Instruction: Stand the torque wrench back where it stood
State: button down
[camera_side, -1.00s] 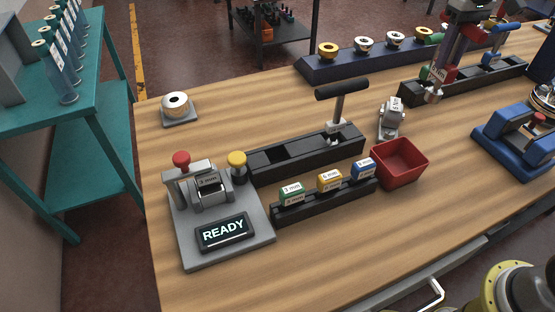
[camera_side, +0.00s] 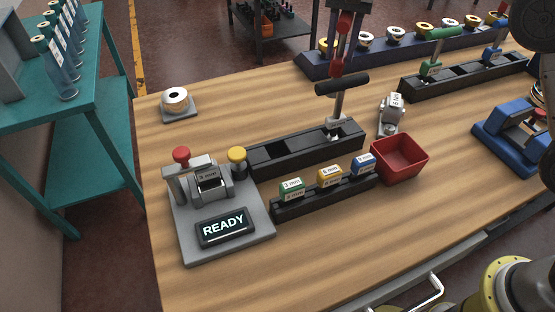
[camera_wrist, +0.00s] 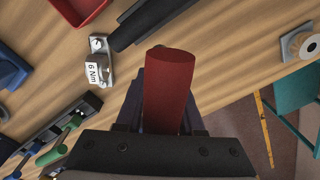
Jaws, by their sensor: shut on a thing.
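My gripper (camera_side: 343,48) is at the top middle of the side view, shut on a red-handled tool (camera_side: 335,68). The red handle (camera_wrist: 170,90) lies between the fingers in the wrist view; its lower end is hidden. The back rack (camera_side: 455,82) holds a green-handled tool (camera_side: 437,35) and a blue-handled tool (camera_side: 497,28), with an open slot between.
A red bin (camera_side: 400,157), a small silver tester (camera_side: 390,108) labelled 6 Nm, and a row of labelled blocks (camera_side: 330,175) stand near the front rack. A grey READY station (camera_side: 225,232) is at left. The left-back tabletop is mostly clear.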

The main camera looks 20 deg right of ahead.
jog(key=s+a+f+m, duration=0.1)
jog(key=s+a+m, duration=0.2)
jog(key=a, duration=0.5)
jog(key=s+a+m, duration=0.3)
jog(key=a, duration=0.5)
notch_tip(320, 180, down, 8)
jog(key=shift+a+f, duration=0.1)
jog(key=shift+f, duration=0.15)
jog(key=c, duration=0.5)
grip_release()
jog(key=shift+r, duration=6.1)
